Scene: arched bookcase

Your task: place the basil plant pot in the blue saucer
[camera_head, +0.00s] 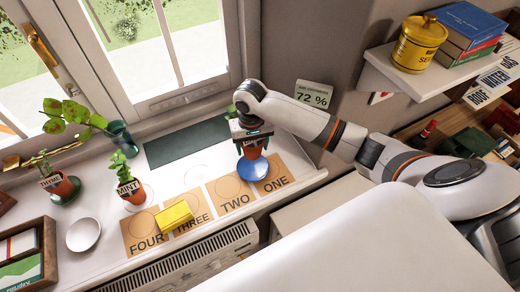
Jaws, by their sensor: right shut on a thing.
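A terracotta pot (253,152) with a dark label is in my right gripper (252,137), over the blue saucer (252,173). The label is too small to read; I take it for the basil plant pot. A little green foliage shows beside the gripper, which hides most of the plant. The pot looks upright, and its lower end overlaps the saucer in view; I cannot tell whether it touches. The blue saucer lies on the windowsill at the cards marked ONE and TWO. My left gripper is not in view.
Mint pot (132,195) and another labelled pot (57,185) stand left on the sill. A white saucer (83,235), yellow block (174,216) and dark green mat (187,143) lie nearby. A "72 %" sign (313,94) stands behind my arm; a shelf (415,84) is upper right.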

